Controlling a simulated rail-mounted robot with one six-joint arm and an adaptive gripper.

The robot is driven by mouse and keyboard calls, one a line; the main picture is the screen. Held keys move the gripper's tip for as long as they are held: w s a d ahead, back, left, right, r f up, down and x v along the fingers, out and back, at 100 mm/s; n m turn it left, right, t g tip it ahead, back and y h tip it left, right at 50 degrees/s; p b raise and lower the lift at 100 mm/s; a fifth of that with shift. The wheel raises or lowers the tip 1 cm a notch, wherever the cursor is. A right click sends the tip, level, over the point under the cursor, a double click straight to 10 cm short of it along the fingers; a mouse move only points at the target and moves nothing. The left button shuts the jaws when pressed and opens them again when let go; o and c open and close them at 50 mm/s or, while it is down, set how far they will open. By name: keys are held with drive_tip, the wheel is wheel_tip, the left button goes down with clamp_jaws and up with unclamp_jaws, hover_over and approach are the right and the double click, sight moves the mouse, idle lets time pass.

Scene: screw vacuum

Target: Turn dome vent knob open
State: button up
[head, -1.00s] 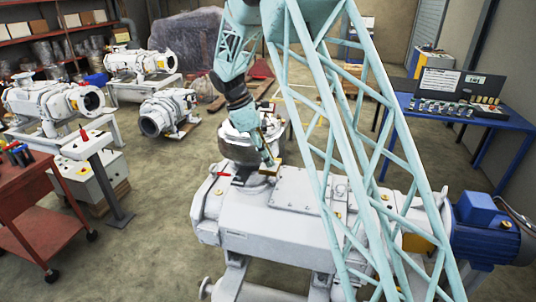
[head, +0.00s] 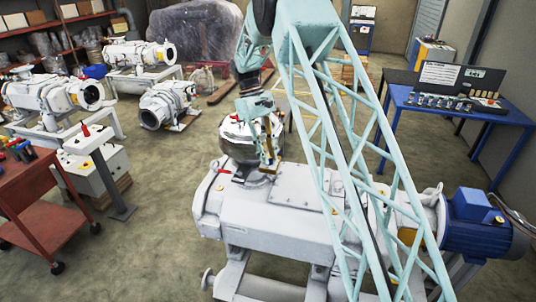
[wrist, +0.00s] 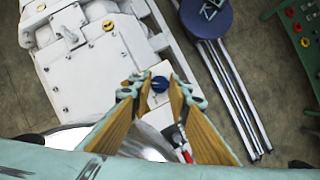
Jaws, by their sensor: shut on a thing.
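A shiny metal dome (head: 238,138) stands on the large white vacuum pump (head: 265,218) in the middle of the head view. Its edge also shows at the lower left of the wrist view (wrist: 72,143). My gripper (head: 268,168) points down at the right side of the dome. In the wrist view, a round blue knob (wrist: 160,84) sits between the two tan-padded fingertips of my gripper (wrist: 157,90). My gripper is shut on this knob. The fingers hide its contact sides, and its turn angle cannot be told.
A red-handled lever (wrist: 184,153) lies close to the right finger. A blue motor (head: 480,222) is at the pump's right end. A red cart (head: 45,205) stands left, and a blue table (head: 470,112) with a case stands right.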

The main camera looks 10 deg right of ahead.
drive_tip(key=shift+d+m+y, duration=0.1)
drive_tip(key=shift+m+y, duration=0.3)
drive_tip(key=shift+m, duration=0.7)
drive_tip(key=o, duration=0.9)
drive_tip(key=shift+v, duration=6)
